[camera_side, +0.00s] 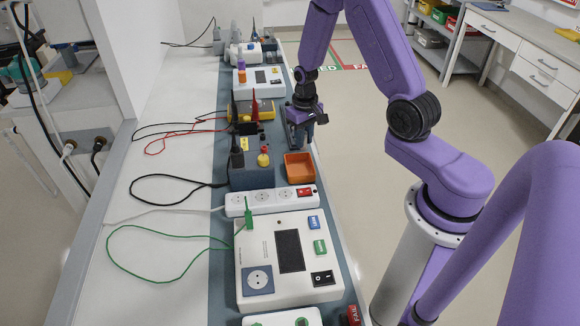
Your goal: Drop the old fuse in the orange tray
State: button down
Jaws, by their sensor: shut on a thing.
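The orange tray (299,181) is a small open square box on the right side of the bench strip; its inside looks empty. My gripper (303,121) points down just beyond the tray, over a dark grey fixture (291,141). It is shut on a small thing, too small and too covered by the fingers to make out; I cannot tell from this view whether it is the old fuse. I also cannot tell whether the thing touches the fixture.
A grey box (252,177) with a yellow knob (263,157) stands left of the tray. A white power strip (234,203) and a white tester (260,236) lie nearer. A yellow meter (264,107) stands behind, with loose black and red leads. The white bench at left is mostly clear.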

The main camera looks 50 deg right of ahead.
send_over(302, 167)
jog(key=shift+s+f, duration=0.1)
jog(key=shift+f, duration=3.2)
jog(key=c, duration=0.9)
grip_release()
jog(key=shift+r, duration=0.1)
notch_tip(302, 167, up, 17)
jog(key=shift+r, duration=0.1)
